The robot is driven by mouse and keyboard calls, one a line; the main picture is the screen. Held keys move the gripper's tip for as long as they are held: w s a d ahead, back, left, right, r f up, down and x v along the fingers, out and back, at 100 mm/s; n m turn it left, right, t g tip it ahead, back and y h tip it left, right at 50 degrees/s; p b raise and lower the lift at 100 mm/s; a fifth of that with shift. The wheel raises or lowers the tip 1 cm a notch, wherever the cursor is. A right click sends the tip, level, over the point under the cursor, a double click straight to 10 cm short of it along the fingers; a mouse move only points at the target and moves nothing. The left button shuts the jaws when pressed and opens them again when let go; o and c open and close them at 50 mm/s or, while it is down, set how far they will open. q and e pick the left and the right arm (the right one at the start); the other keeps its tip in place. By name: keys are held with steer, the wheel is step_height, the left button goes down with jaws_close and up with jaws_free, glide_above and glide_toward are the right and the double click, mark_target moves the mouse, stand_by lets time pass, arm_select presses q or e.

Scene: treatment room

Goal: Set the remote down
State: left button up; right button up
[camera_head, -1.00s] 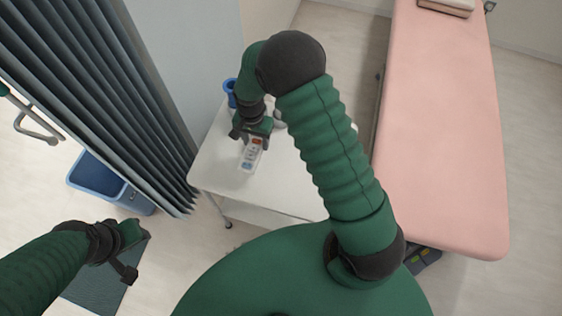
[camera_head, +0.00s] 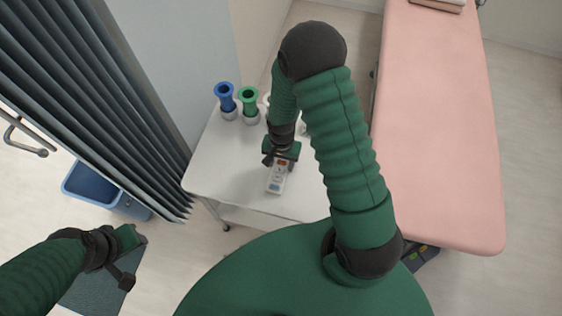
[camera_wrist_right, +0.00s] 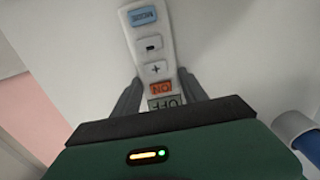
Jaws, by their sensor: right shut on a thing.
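The remote (camera_head: 276,181) is white with a red button and a blue one, and it shows over the white table (camera_head: 222,170). My right gripper (camera_head: 279,161) is shut on its near end; in the right wrist view the remote (camera_wrist_right: 150,42) sticks out between the two fingers (camera_wrist_right: 165,97). I cannot tell whether the remote touches the table top. My left gripper (camera_head: 135,258) is empty, away from the table at the lower left; its two fingers stand apart.
A blue tube (camera_head: 226,97) and a green tube (camera_head: 248,100) stand at the table's back left. A pink treatment bed (camera_head: 440,120) is to the right. A grey curtain (camera_head: 100,100) and a blue bin (camera_head: 95,187) are left. The table's left front is clear.

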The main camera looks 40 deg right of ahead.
steer(key=o, duration=1.5)
steer(key=shift+d, duration=0.1)
